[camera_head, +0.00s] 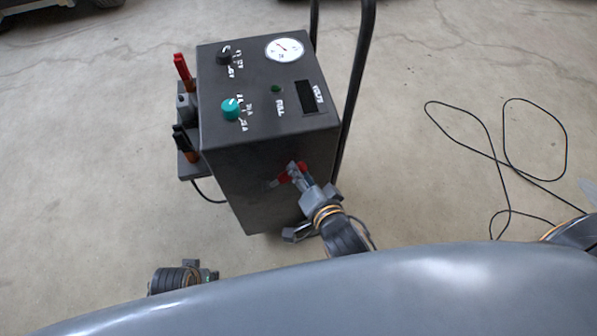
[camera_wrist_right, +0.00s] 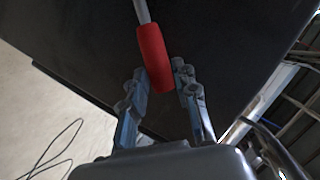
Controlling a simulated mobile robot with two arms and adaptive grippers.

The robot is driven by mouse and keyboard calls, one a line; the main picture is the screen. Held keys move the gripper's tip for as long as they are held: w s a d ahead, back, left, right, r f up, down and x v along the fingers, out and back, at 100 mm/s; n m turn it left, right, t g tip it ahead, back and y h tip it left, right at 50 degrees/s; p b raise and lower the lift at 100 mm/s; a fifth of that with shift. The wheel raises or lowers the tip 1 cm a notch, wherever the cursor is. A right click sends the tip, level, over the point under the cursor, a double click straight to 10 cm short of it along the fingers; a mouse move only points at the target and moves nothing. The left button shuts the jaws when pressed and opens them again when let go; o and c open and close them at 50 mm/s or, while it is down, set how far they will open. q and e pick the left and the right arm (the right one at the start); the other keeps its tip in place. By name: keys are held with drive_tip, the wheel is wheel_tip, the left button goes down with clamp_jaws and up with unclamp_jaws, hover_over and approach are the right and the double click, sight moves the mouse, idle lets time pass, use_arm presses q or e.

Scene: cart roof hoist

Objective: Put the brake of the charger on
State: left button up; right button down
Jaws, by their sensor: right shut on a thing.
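The charger (camera_head: 262,165) is a dark grey box standing on the floor in the middle of the head view. A lever with a red grip (camera_head: 290,174) is on its near face; the grip also shows in the right wrist view (camera_wrist_right: 154,58). My right gripper (camera_head: 297,170) is at this grip, with its fingers on either side of it, shut on it. In the wrist view the right fingers (camera_wrist_right: 158,84) flank the lower part of the grip. My left gripper (camera_head: 200,270) shows only in part at the bottom left, away from the charger; its fingers are unclear.
The charger's top has a dial gauge (camera_head: 284,49), a green knob (camera_head: 231,108) and a black knob (camera_head: 224,56). Red (camera_head: 182,67) and black clamps hang at its left side. A black handle (camera_head: 357,85) rises at its right. A thin cable (camera_head: 482,135) lies on the floor at right.

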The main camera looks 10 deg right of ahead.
idle(0.3)
drive_tip(key=c, duration=1)
unclamp_jaws()
drive_tip(key=shift+s, duration=0.1)
drive_tip(key=v, duration=1.1)
drive_tip(key=shift+s+d+r, duration=0.2)
drive_tip(key=shift+s, duration=0.15)
drive_tip(key=shift+f, duration=0.1)
